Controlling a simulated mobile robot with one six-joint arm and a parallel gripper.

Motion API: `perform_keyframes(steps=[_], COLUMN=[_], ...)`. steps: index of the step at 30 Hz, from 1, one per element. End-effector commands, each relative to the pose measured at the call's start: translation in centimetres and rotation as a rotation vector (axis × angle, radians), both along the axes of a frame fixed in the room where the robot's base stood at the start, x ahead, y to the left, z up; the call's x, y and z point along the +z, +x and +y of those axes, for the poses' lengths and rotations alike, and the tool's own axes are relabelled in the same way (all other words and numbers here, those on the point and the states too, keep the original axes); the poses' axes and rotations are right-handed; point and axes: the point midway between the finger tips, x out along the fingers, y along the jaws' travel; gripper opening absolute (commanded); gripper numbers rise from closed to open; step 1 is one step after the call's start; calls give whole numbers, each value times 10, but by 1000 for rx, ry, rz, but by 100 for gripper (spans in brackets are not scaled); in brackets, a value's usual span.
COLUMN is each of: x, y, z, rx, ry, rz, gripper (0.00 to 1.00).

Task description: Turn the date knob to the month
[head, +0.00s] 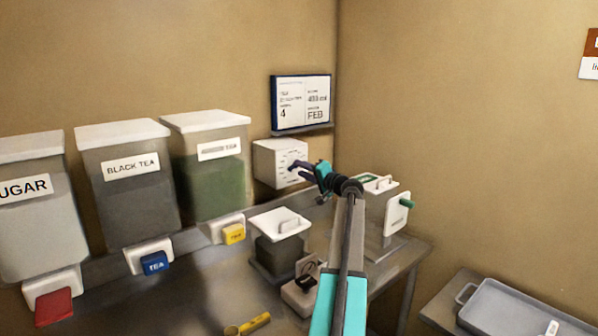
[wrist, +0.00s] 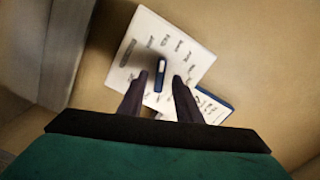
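The date knob (wrist: 160,74) is a small dark blue bar with a pale end, set on a white dial box (wrist: 177,46) with month labels around it. The labels are too blurred to read surely. In the head view the dial box (head: 270,165) is on the back wall, and my gripper hides the knob. My gripper (wrist: 158,80) is open, its two dark fingers on either side of the knob with gaps showing. In the head view my gripper (head: 293,171) is at the box's front. A wall card (head: 302,102) above the box reads "4" and "FEB".
Sugar (head: 38,225), black tea (head: 128,195) and green-filled (head: 212,180) dispensers line the wall at left. A lidded container (head: 278,250) and a white device with a green handle (head: 398,213) stand on the counter near my arm. A grey tray (head: 520,310) is at lower right.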

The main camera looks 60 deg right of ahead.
Motion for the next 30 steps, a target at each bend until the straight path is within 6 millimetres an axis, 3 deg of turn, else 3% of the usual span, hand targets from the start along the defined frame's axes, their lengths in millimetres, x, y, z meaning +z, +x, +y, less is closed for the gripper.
perform_keyframes(steps=[18,30], x=[-2,-1], y=[-92,-108], z=[31,36], rx=[-1,1], ry=[0,2], rz=[1,0], gripper=[31,31])
